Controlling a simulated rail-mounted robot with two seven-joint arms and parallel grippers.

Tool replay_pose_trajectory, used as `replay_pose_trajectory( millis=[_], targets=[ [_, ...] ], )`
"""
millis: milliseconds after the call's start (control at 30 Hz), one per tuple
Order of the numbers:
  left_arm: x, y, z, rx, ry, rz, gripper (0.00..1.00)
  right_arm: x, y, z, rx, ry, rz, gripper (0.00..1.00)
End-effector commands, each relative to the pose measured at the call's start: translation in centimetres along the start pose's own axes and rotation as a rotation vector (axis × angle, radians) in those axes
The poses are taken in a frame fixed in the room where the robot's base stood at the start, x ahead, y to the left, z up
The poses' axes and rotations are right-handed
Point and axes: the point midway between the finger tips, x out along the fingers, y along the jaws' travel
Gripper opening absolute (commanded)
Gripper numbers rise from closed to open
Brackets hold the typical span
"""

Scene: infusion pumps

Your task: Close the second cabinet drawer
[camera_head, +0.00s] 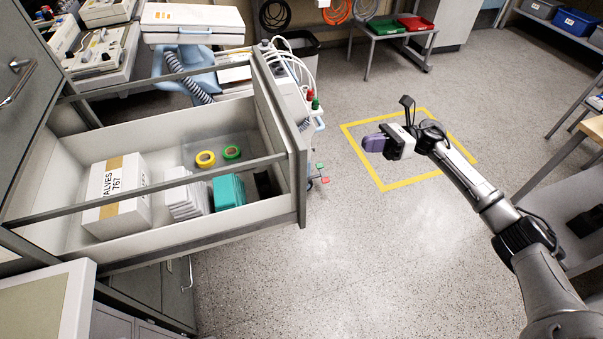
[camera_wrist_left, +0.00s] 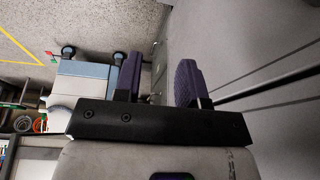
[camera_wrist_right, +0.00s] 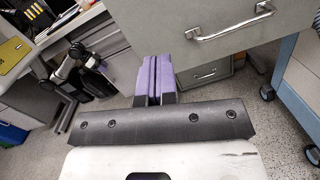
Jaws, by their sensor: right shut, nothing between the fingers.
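A grey cabinet drawer (camera_head: 292,110) stands pulled out at the left of the head view. Its front panel faces right. In the right wrist view, a grey drawer front (camera_wrist_right: 205,55) with a metal bar handle (camera_wrist_right: 230,25) lies beyond and to the right of the fingertips. My right gripper (camera_head: 374,143) is shut and empty, over the floor to the right of the drawer, apart from it. Its purple fingers show together in the right wrist view (camera_wrist_right: 154,80). My left gripper (camera_wrist_left: 159,80) is outside the head view. In its wrist view the fingers are apart with nothing between them, beside a grey panelled surface (camera_wrist_left: 250,50).
The drawer holds a white box (camera_head: 117,197), white packs, teal boxes (camera_head: 228,191) and tape rolls (camera_head: 205,158). A medical cart (camera_head: 290,88) with hoses stands behind the drawer. A shelf unit (camera_head: 575,200) is at right.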

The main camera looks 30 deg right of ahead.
Motion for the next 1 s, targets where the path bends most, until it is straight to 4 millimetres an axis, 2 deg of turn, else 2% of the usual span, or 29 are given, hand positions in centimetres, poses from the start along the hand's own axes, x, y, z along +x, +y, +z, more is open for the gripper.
replay_pose_trajectory(
  millis=[33,100,233,433,800,1000],
  targets=[
    [0.0,-0.1,0.0,0.002,-0.001,-0.002,0.37,0.8,0.8,-1.6,-0.057,0.023,0.025,0.00],
    [0.1,-0.2,0.1,0.005,-0.001,-0.005,0.37,1.5,1.5,-3.1,-0.128,0.052,0.049,0.00],
    [0.2,-0.3,0.1,0.009,-0.003,-0.008,0.37,2.3,2.2,-4.6,-0.201,0.080,0.074,0.00],
    [0.8,-0.3,0.3,0.010,-0.004,-0.008,0.37,4.5,2.5,-5.2,-0.222,0.086,0.080,0.00],
    [2.3,-0.1,0.8,0.005,-0.004,-0.004,0.37,11.3,2.9,-5.8,-0.219,0.083,0.080,0.00],
    [3.1,0.1,1.0,-0.002,-0.003,0.001,0.37,14.1,3.1,-6.1,-0.217,0.084,0.079,0.00]
  ],
)
